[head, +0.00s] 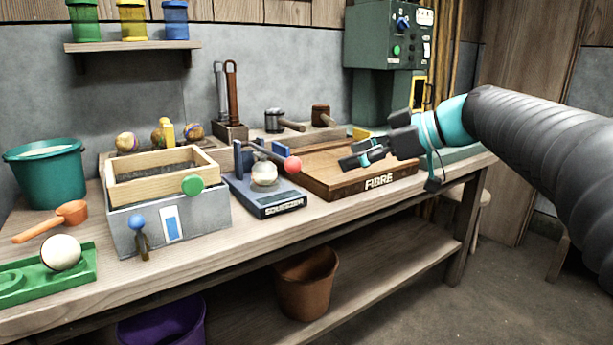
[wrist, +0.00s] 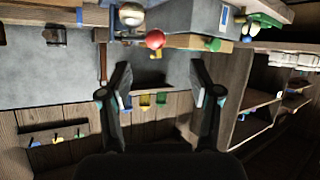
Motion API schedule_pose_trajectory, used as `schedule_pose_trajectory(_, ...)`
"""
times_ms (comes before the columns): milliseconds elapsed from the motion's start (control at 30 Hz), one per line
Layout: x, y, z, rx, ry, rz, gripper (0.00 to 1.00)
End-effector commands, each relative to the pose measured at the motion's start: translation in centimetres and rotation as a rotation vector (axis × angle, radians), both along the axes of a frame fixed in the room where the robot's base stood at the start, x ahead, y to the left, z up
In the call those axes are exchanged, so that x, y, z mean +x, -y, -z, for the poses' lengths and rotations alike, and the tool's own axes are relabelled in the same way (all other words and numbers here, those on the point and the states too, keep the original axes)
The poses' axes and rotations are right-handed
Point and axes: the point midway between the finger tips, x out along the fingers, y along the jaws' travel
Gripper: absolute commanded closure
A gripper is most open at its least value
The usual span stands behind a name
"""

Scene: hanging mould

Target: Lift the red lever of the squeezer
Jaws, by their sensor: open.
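The squeezer (head: 268,206) is a dark blue device with its name on the front, standing mid-bench in the head view. Its dark lever (head: 270,153) slopes slightly down to a red knob (head: 292,164). A pale ball (head: 264,174) sits in the squeezer under the lever. The wrist view, which is turned upside down, shows the red knob (wrist: 155,39) and the pale ball (wrist: 131,15) beyond the fingertips. My gripper (head: 355,158) is open and empty, to the right of the knob, above the fibre box and apart from the lever. The wrist view shows both fingers (wrist: 160,78) spread.
A wooden box marked FIBRE (head: 378,184) lies right of the squeezer. Left of it stands a grey box with a wooden frame (head: 160,188) and green knob. A teal bucket (head: 47,175) and green tray (head: 75,272) are at the left.

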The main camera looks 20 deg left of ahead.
Motion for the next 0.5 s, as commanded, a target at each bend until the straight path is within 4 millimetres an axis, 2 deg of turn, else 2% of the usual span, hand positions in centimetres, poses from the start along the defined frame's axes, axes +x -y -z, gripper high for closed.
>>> schedule_pose_trajectory(33, 0.7, -0.4, 0.0, 0.018, 0.028, -0.023, 0.37)
schedule_pose_trajectory(233, 1.4, -1.5, -0.6, 0.047, 0.079, -0.063, 0.37)
schedule_pose_trajectory(367, 1.6, -3.0, 0.0, 0.046, 0.077, -0.064, 0.37)
schedule_pose_trajectory(500, 2.1, -5.3, 1.0, 0.046, 0.074, -0.064, 0.37)
